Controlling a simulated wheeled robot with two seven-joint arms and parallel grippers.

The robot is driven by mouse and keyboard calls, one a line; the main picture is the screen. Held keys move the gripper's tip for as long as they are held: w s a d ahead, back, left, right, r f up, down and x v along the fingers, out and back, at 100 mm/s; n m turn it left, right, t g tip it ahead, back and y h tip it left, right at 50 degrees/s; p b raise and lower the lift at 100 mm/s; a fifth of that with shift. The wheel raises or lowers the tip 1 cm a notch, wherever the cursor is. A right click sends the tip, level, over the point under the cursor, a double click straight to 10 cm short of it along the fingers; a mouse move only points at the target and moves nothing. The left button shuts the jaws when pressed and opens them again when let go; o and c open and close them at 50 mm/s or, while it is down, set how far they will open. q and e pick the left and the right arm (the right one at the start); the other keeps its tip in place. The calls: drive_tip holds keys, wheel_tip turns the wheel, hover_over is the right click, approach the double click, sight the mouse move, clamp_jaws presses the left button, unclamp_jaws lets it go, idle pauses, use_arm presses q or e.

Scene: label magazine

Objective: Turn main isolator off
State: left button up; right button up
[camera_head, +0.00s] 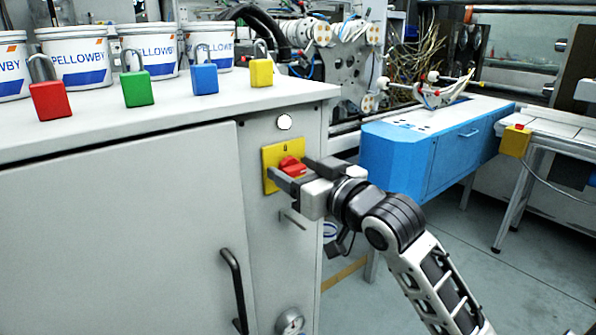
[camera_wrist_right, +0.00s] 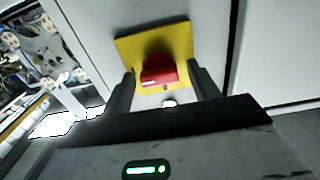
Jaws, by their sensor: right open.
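The main isolator is a red rotary handle (camera_head: 291,166) on a yellow square plate (camera_head: 270,158), on the narrow grey panel of the cabinet. It also shows in the right wrist view as the red handle (camera_wrist_right: 158,70) on the yellow plate (camera_wrist_right: 180,42). My right gripper (camera_head: 284,178) is at the plate. In the right wrist view its open fingers (camera_wrist_right: 163,88) stand on either side of the red handle. I cannot tell whether they touch it. Part of the handle is hidden by the gripper in the head view. My left gripper is not in view.
Red (camera_head: 52,100), green (camera_head: 137,89), blue (camera_head: 204,80) and yellow (camera_head: 261,73) padlocks stand on the cabinet top (camera_head: 180,108), before several white tubs (camera_head: 80,62). Below the isolator are a small metal handle (camera_head: 291,218) and a gauge (camera_head: 290,321). A black door handle (camera_head: 234,290) is at left.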

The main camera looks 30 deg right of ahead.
drive_tip(key=c, duration=1)
